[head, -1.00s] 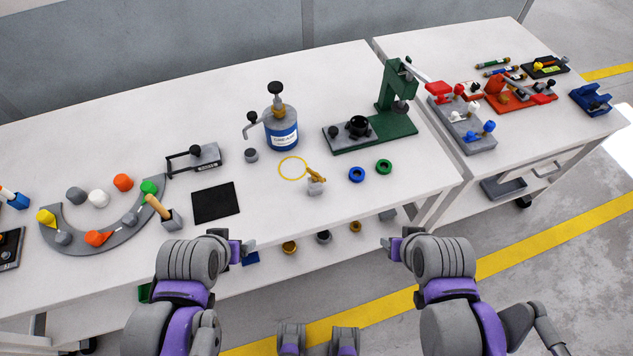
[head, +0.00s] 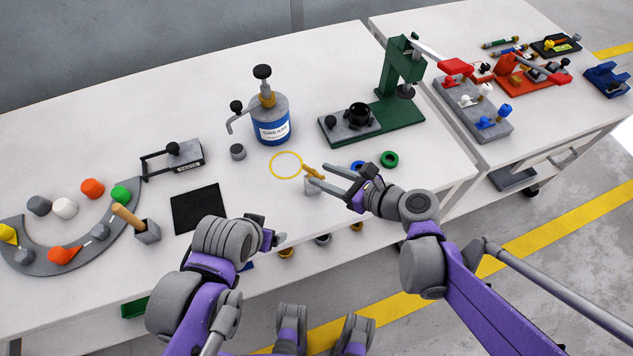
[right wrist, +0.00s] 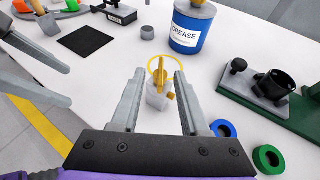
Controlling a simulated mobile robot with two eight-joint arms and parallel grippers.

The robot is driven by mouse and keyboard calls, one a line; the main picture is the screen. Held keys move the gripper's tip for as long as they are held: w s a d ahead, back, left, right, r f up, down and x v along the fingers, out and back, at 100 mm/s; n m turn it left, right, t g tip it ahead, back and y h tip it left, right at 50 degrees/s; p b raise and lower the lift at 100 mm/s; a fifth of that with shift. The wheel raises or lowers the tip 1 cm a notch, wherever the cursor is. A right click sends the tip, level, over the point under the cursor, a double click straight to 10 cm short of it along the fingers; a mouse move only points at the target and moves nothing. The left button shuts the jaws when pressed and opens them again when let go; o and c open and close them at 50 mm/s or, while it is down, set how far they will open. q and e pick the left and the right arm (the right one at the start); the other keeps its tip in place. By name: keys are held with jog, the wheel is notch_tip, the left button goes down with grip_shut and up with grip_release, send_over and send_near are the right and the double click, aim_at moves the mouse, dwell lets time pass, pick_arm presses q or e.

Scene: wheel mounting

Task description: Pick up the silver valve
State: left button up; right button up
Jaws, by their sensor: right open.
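The silver valve (head: 311,187), a small light-grey block with a brass-yellow handle and fitting, stands on the white table just in front of a yellow ring marking. In the right wrist view the valve (right wrist: 158,97) appears between the two fingers. My right gripper (head: 318,175) is open and empty, its fingertips pointing left at the valve; I cannot tell whether they touch it. The fingers partly cover the valve in the head view. The fingers of the right gripper (right wrist: 159,78) also show in the wrist view. My left gripper (head: 274,240) is at the table's front edge, its opening unclear.
A blue ring (right wrist: 223,128) and a green ring (head: 389,159) lie to the right of the valve. A blue grease can (head: 271,125) stands behind it, with a green press (head: 400,85) at the back right. A black mat (head: 198,209) lies to the left.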

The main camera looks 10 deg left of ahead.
aim_at(303, 167)
jog(key=x, duration=0.8)
jog(key=shift+d+f+b, duration=0.1)
jog(key=shift+f+b, duration=0.1)
jog(key=shift+b, duration=0.15)
grip_shut()
dwell(1.0)
